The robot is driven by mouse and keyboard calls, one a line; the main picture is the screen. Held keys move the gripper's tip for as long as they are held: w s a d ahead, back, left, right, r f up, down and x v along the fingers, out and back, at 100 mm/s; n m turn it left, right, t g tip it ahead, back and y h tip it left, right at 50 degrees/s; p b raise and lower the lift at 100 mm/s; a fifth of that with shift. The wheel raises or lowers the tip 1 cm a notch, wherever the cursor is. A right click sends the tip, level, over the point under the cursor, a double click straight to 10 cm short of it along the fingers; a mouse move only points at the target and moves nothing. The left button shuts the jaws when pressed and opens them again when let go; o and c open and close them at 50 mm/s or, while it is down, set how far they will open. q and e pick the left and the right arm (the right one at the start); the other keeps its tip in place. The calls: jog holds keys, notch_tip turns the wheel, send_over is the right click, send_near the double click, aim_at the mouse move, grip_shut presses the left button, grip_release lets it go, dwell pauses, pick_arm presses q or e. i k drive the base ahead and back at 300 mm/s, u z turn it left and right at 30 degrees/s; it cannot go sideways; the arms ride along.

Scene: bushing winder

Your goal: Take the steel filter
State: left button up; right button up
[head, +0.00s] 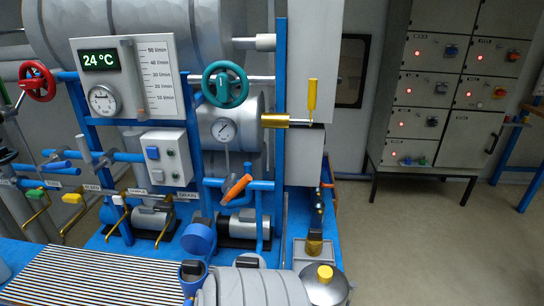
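No part is labelled as the steel filter, so I cannot tell for certain which one it is. A silvery metal housing with a round domed lid (325,285) and a yellow knob on top stands at the bottom edge of the head view, partly cut off. A ribbed grey cylinder (255,288) lies just left of it, also cut off. A small brass-coloured piece with a dark top (314,243) stands in a grey tray (300,250) behind the lid. Neither of my grippers is in view.
A blue pipe frame (281,120) carries a gauge panel (128,78), a red handwheel (37,82) and a green handwheel (225,84). A striped grating (90,275) covers the front left. Grey control cabinets (450,90) stand at the back right. The floor (440,240) at right is clear.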

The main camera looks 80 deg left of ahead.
aim_at(193, 270)
jog(key=z, duration=0.2)
jog(key=i, duration=2.05)
jog(key=u, duration=2.45)
jog(key=i, duration=2.7)
jog(key=u, duration=3.3)
jog(key=i, duration=0.7)
jog(key=u, duration=0.45)
